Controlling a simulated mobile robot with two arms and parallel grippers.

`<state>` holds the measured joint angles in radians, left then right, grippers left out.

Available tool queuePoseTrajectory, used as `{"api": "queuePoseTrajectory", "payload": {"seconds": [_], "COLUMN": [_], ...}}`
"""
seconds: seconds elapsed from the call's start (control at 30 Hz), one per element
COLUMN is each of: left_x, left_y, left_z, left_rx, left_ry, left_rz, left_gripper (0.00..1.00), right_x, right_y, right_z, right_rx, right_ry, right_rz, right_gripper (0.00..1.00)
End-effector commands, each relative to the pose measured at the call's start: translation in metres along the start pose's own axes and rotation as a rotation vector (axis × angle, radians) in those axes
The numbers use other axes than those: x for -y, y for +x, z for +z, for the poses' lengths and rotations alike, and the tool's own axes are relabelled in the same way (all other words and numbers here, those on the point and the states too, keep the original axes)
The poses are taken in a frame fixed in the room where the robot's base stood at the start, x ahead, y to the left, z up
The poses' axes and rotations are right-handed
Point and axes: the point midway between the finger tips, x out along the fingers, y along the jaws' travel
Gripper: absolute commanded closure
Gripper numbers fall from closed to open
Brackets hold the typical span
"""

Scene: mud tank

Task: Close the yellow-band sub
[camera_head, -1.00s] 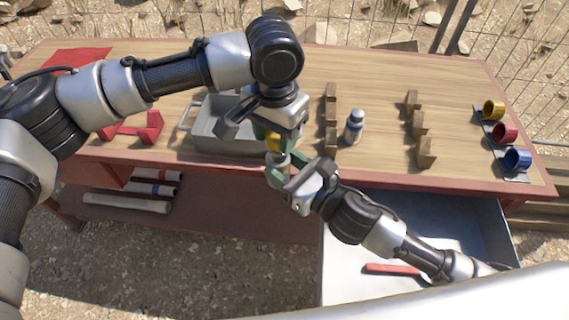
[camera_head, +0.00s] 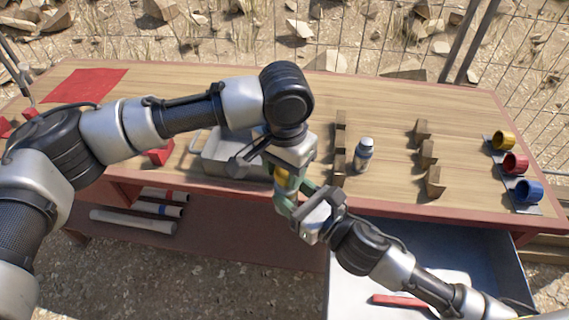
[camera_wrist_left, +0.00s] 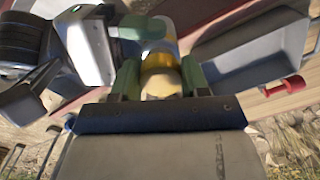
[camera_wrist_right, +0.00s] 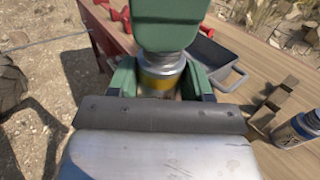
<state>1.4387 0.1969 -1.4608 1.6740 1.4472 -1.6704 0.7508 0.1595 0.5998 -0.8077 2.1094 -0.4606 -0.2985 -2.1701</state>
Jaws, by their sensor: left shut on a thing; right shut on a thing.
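The yellow-band sub (camera_head: 282,182) is between my two grippers, in front of the table edge. My left gripper (camera_head: 281,168) is shut on its upper part from above. My right gripper (camera_head: 291,201) is shut on its lower part from the front right. In the left wrist view a pale rounded end and a yellow part (camera_wrist_left: 160,77) show between the green fingers. In the right wrist view a silver body with a yellow band (camera_wrist_right: 160,80) stands between the fingers, under the other gripper's green finger. The fingers hide the joint; I cannot tell whether it is closed.
A grey tray (camera_head: 211,160) lies behind my left gripper. A blue-band sub (camera_head: 362,156) stands near wooden rests (camera_head: 428,153). Yellow, red and blue cups (camera_head: 515,163) sit at the right. An open drawer (camera_head: 400,262) holds a red-handled tool (camera_head: 398,301). Rolls (camera_head: 133,221) lie below.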

Motion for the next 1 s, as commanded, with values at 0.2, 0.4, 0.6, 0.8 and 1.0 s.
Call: {"api": "queuePoseTrajectory", "payload": {"seconds": [0.2, 0.4, 0.6, 0.8, 1.0], "left_x": [0.0, 0.0, 0.0, 0.0, 0.0], "left_y": [-0.001, 0.0, 0.003, 0.007, 0.011], "left_z": [0.0, 0.0, 0.0, 0.0, 0.0], "left_rx": [-0.001, -0.001, 0.0, 0.0, -0.001], "left_ry": [-0.001, -0.001, -0.001, -0.001, -0.001], "left_rz": [0.0, 0.0, 0.001, 0.001, 0.001], "left_gripper": [0.77, 0.77, 0.77, 0.77, 0.77], "right_x": [0.0, 0.0, 0.0, 0.0, 0.0], "right_y": [0.0, 0.0, 0.0, 0.0, 0.0], "right_z": [0.001, 0.001, 0.001, 0.001, 0.001], "right_rx": [0.003, 0.003, 0.003, 0.003, 0.003], "right_ry": [-0.001, -0.001, -0.001, -0.001, -0.001], "right_rz": [0.001, 0.001, 0.001, 0.001, 0.001], "right_gripper": [0.99, 0.99, 0.99, 0.99, 0.99]}}
